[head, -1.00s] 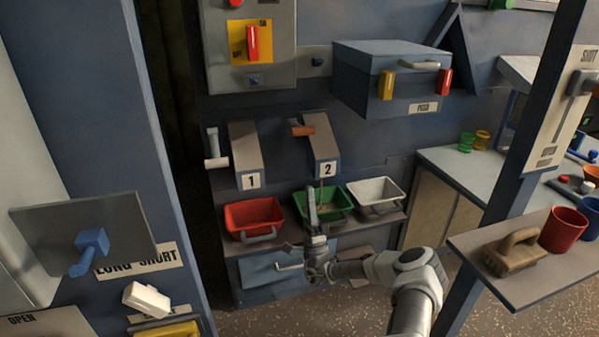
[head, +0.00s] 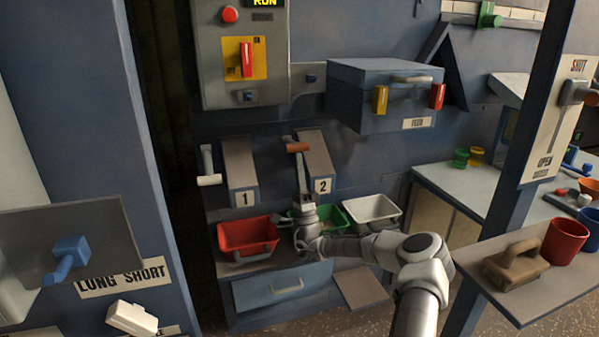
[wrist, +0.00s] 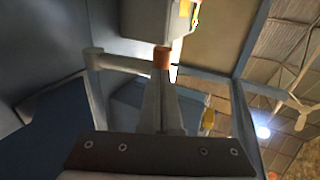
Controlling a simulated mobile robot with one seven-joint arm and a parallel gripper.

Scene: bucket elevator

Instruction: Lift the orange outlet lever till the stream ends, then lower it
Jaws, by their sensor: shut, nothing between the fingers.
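The orange outlet lever (head: 298,147) sticks out to the left at the top of outlet chute 2 (head: 316,160). In the wrist view the orange grip (wrist: 162,57) is at the end of a pale bar. My gripper (head: 301,170) is shut, empty and pointing up, its tips just below the orange grip. I cannot tell whether they touch it. The green tray (head: 335,214) sits under chute 2, partly hidden by my gripper. I cannot make out a stream at the chute mouth.
Chute 1 (head: 238,170) with a white lever (head: 208,180) is to the left, above a red tray (head: 248,236). A white tray (head: 372,211) stands right of the green one. A blue feed box (head: 385,95) juts out at the upper right.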

